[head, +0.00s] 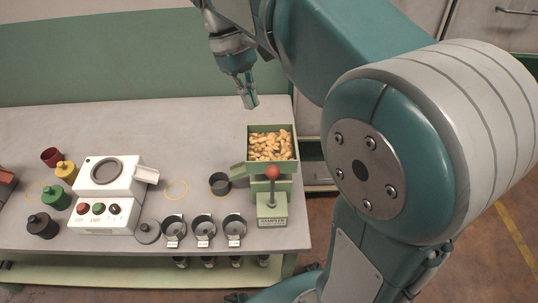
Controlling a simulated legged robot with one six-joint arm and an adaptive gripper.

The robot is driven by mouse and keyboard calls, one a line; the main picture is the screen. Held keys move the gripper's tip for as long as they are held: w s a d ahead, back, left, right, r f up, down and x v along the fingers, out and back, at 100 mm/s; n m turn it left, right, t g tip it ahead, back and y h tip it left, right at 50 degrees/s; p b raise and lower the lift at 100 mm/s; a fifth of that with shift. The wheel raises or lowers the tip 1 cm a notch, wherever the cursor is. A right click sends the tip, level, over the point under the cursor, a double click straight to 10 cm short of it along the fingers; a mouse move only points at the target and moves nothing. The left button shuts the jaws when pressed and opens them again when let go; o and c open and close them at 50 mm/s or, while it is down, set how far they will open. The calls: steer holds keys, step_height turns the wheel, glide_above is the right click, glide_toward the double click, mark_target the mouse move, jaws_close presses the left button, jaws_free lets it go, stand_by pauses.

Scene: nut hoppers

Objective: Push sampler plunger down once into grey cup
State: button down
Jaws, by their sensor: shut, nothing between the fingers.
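The green sampler (285,214) stands near the right end of the table. Its hopper (293,140) is full of nuts. The plunger has a red ball knob (272,172) that stands up at the front of the sampler. A dark grey cup (220,183) sits just left of the sampler, near its green side spout (238,170); I cannot see into it clearly. My gripper (250,101) is shut and empty, above and behind the hopper, apart from the knob.
Three handled metal cups (204,231) line the front edge. A white machine (107,190) with coloured buttons stands left. Red, yellow, green and black containers (57,197) are further left. The back of the table is clear.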

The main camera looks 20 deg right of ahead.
glide_toward(268, 170)
steer(key=x, duration=0.7)
steer(key=shift+w+d+f, duration=0.2)
steer(key=shift+d, duration=0.2)
steer(key=shift+f, duration=0.1)
steer(key=shift+s+f, duration=0.1)
steer(key=shift+f, duration=1.85)
steer(key=v, duration=1.4)
